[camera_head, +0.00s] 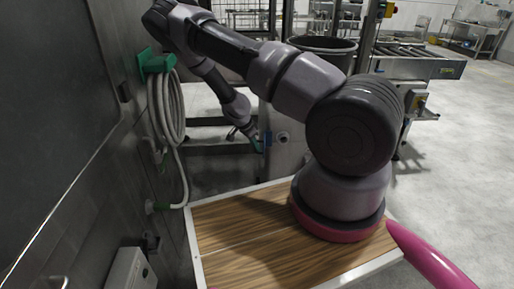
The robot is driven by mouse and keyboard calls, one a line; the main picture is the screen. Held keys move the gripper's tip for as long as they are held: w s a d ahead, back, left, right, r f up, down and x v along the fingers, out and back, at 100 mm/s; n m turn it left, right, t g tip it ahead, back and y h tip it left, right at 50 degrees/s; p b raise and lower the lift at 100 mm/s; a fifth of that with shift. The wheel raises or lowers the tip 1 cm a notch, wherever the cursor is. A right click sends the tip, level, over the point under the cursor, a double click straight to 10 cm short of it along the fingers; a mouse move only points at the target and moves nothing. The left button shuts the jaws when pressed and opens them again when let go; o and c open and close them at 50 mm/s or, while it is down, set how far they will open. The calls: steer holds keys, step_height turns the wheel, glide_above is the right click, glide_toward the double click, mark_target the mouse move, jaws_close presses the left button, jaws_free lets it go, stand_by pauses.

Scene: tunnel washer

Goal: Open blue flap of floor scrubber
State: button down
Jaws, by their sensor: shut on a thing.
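The floor scrubber appears to be the light grey body (288,157) in the middle of the view, partly hidden behind my arm. A small blue flap (267,143) shows at its left side, upright and seen nearly edge-on. My gripper (257,140) is at the left side of this flap, with its fingertips against it and shut on it. The fingers are small and dark here, and their exact hold is hard to make out. I cannot tell how far the flap stands from the body.
A dark wall on the left carries a coiled grey hose (168,108) on a green holder (157,63). A large dark round bin (322,45) and a roller conveyor (412,62) stand behind. The grey floor on the right is clear.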

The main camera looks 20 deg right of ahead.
steer(key=shift+w+d, duration=0.1)
steer(key=shift+w, duration=0.05)
steer(key=c, duration=0.9)
jaws_free()
steer(key=v, duration=1)
steer(key=shift+a+r, duration=0.2)
steer(key=shift+r, duration=0.15)
